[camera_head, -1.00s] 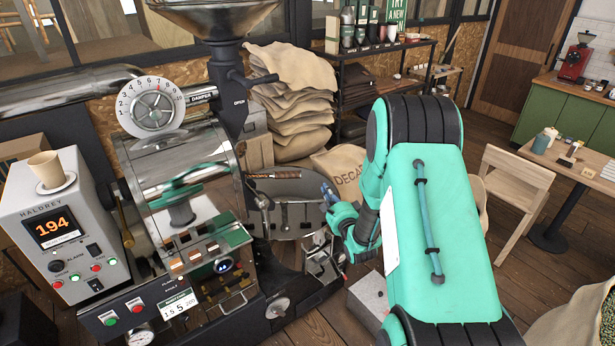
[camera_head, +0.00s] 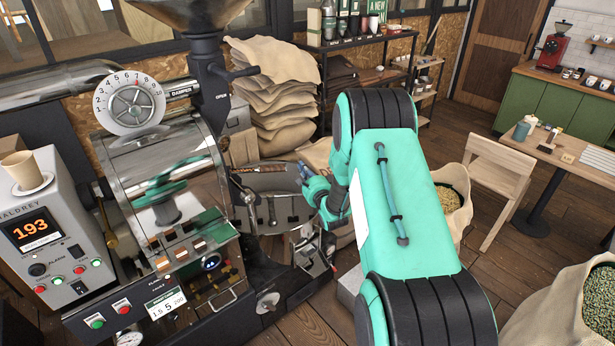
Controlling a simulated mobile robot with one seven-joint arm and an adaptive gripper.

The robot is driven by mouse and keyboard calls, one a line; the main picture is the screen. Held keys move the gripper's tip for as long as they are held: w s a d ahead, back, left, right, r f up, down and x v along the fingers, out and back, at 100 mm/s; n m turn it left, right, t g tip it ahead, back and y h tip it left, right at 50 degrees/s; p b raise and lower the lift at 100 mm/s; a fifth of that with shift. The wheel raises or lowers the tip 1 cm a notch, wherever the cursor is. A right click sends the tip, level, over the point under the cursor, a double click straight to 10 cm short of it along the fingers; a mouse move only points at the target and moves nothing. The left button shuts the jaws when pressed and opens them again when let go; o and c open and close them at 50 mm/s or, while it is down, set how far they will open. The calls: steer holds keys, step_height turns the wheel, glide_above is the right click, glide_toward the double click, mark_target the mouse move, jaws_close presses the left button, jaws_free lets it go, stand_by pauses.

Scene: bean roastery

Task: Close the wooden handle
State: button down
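The roaster (camera_head: 165,180) stands at left with a shiny drum front. A slim brown wooden handle (camera_head: 258,166) shows beside the drum front, over the back of the round cooling tray (camera_head: 284,180). It is small, and I cannot tell how far its part stands open. My arm reaches in from the lower right. My gripper (camera_head: 303,168) is near the right side of the tray, to the right of the wooden handle and seemingly apart from it. The fingers are small and partly hidden by my own wrist, so their opening is unclear.
A control box (camera_head: 42,235) reading 193 with a cup (camera_head: 20,170) on it stands at left. Stacked sacks (camera_head: 275,95) and a shelf (camera_head: 370,75) are behind the tray. A chair (camera_head: 495,185), a table (camera_head: 550,160) and an open bean sack (camera_head: 570,310) are at right.

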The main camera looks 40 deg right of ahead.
mark_target(263, 170)
steer(key=w+a, duration=0.2)
steer(key=a, duration=0.1)
steer(key=shift+w+a, duration=0.1)
steer(key=shift+w, duration=0.1)
steer(key=shift+a, duration=0.1)
stand_by(0.3)
steer(key=w+a+b, duration=0.1)
steer(key=w+a, duration=0.1)
steer(key=a, duration=0.1)
steer(key=w+a+b, duration=0.1)
steer(key=w+a, duration=0.1)
steer(key=a, duration=0.1)
steer(key=w+a+b, duration=0.2)
steer(key=a, duration=0.1)
steer(key=shift+a+r, duration=0.1)
steer(key=shift+a, duration=0.1)
